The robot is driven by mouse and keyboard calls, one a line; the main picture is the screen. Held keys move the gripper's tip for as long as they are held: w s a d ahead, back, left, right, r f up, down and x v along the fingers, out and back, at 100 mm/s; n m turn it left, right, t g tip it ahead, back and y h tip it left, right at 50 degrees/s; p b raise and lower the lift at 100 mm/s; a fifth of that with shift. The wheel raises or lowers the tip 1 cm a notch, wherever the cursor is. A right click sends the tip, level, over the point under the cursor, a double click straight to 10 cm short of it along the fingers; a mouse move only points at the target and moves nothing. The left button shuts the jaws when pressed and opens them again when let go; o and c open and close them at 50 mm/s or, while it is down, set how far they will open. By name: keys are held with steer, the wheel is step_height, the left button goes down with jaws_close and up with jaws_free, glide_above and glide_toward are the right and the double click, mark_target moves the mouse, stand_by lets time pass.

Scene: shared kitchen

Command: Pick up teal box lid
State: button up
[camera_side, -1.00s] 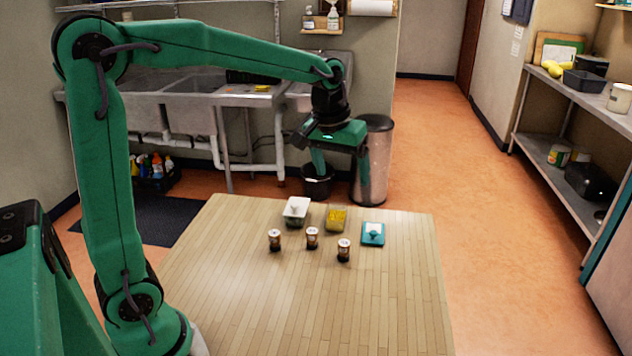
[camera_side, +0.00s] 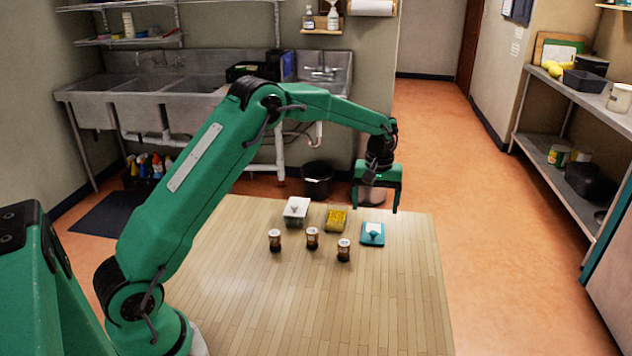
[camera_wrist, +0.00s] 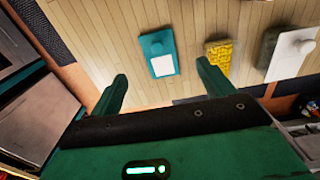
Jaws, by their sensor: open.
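The teal box lid (camera_side: 372,235) lies flat at the far right of the wooden table, with a round teal knob and a white label. In the wrist view the teal lid (camera_wrist: 160,60) sits just beyond and between my fingertips. My gripper (camera_side: 376,206) points down, above and slightly behind the lid in the side view. It is open and empty, its two green fingers (camera_wrist: 160,75) spread wider than the lid and apart from it.
Several small dark jars with white tops (camera_side: 344,250) stand in front. The front of the wooden table (camera_side: 330,310) is clear.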

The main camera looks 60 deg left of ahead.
steer(key=shift+w+a+f, duration=0.1)
steer(key=shift+w+f, duration=0.05)
steer(key=shift+f, duration=0.8)
steer(key=shift+w+f, duration=0.15)
steer(key=shift+f, duration=0.8)
steer(key=shift+f, duration=0.1)
steer(key=shift+f, duration=2.55)
steer(key=c, duration=1.1)
